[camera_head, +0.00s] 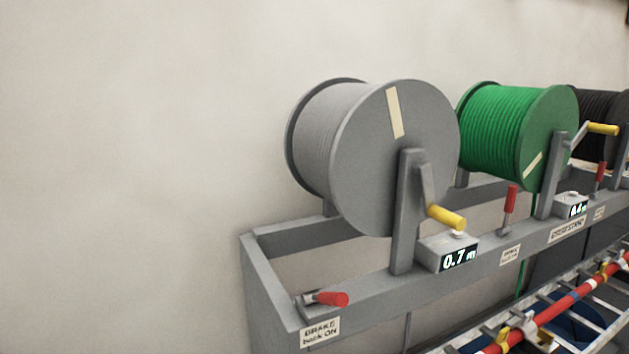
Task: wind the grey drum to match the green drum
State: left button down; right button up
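The grey drum (365,160) stands on the left of the stand. Its cream stripe is near the top of the face. Its crank with a yellow handle (447,217) points down and right, and its display (459,259) reads 0.7 m. The green drum (508,133) stands to the right, with its stripe low on the face. Its yellow crank handle (602,129) points up and right, and its display (578,209) seems to read 0.4 m, small and hard to read. Neither of my grippers is in view.
A red-handled brake lever (327,298) at the grey drum lies nearly flat above a "BRAKE back ON" label (320,332). Another red lever (510,199) by the green drum stands upright. A black drum (601,112) is at far right. A cable ladder (545,318) with a red cable runs in front.

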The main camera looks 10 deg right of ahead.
aim_at(345, 138)
jog(key=k+l+z, duration=0.2)
jog(key=l, duration=0.2)
jog(key=k+l+z, duration=0.25)
jog(key=l, duration=0.15)
jog(key=l+z, duration=0.2)
jog(key=l, duration=0.2)
jog(key=k+l+z, duration=0.2)
jog(key=l, duration=0.25)
jog(key=l+z, duration=0.25)
jog(key=l, duration=0.2)
